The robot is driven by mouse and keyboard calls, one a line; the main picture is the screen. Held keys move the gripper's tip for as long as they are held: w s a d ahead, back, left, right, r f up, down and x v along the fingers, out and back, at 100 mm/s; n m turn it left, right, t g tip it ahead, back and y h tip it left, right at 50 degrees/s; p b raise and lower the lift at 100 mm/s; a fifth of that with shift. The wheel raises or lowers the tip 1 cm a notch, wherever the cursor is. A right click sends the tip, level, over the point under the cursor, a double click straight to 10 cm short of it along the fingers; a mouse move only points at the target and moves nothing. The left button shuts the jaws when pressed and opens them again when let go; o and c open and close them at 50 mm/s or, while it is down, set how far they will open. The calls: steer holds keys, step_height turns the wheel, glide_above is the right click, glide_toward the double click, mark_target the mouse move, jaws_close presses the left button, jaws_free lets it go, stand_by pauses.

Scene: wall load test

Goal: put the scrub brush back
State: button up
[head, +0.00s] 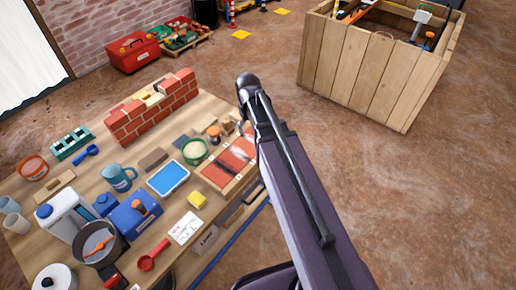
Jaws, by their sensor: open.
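I cannot pick out the scrub brush for sure at this size. A small orange-topped item (214,132) stands at the right side of the wooden table (215,105), near a green-rimmed round tub (194,151). Another orange-topped item (140,209) is on a blue box (137,222) nearer the front. My dark arm crosses the middle of the picture, over the table's right edge, and hides part of what is behind it. My gripper cannot be made out in this view.
A low brick wall piece (152,108) stands at the table's back. The table is crowded with a blue mug (118,177), a blue tray (168,178), a pot (100,243) and other items. A large wooden crate (365,65) holds tools at the upper right. The floor at right is clear.

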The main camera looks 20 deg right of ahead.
steer(key=s+m, duration=0.2)
steer(key=s, duration=0.8)
steer(key=shift+s+m, duration=0.3)
steer(key=shift+s, duration=0.1)
